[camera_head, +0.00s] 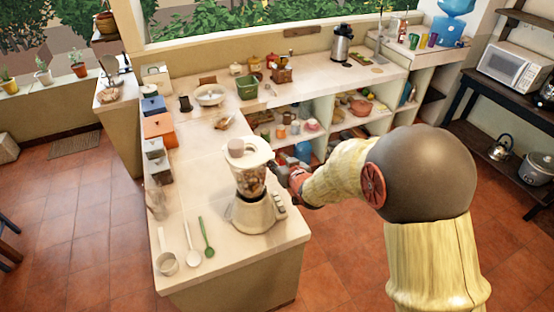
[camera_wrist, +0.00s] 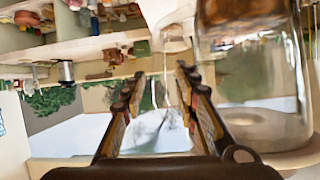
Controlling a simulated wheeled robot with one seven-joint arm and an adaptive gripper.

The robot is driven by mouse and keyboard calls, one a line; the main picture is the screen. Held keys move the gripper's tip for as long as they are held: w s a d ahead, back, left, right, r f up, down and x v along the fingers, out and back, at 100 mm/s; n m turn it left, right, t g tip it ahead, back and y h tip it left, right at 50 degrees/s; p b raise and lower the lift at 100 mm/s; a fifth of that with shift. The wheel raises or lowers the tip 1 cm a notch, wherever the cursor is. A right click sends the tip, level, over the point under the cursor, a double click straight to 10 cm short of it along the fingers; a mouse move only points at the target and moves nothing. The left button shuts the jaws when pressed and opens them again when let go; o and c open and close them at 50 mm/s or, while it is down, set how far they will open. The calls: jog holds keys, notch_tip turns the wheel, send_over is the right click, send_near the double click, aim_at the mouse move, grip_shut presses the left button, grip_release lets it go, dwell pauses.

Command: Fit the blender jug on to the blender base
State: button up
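The blender jug (camera_head: 250,180) is clear, holds brown chunks and has a cream lid (camera_head: 246,151). It stands upright over the cream blender base (camera_head: 256,214) near the counter's front end; I cannot tell whether it is fully seated. In the wrist view the jug's glass (camera_wrist: 255,95) fills the right side. Part of its cream handle (camera_wrist: 174,42) shows just beyond the fingertips. My gripper (camera_head: 287,177) is at the jug's right side. In the wrist view, my gripper (camera_wrist: 158,80) has its two fingers apart with a clear gap and does not grip the jug.
Several canisters (camera_head: 158,130) line the left edge. A white bowl (camera_head: 209,95) and a green tub (camera_head: 247,87) stand farther back. Shelves run under the back counter.

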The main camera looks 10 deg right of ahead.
jog(key=s+d+r+m+g+h, duration=0.1)
jog(key=s+d+r, duration=0.25)
jog(key=s, duration=0.35)
jog(key=s+d+r+g+h, duration=0.1)
jog(key=s+d+r, duration=0.2)
jog(key=s+r, duration=0.35)
jog(key=s+d+r+m+g+h, duration=0.1)
jog(key=s+d+r+h, duration=0.2)
jog(key=s, duration=0.6)
jog(key=s+r+g+y, duration=0.1)
jog(key=s+g, duration=0.3)
jog(key=s, duration=1.3)
jog(key=shift+s+r+y, duration=0.35)
jog(key=shift+r+y, duration=0.05)
jog(key=shift+r, duration=0.3)
notch_tip(320, 180, down, 13)
jog(key=b, duration=1.3)
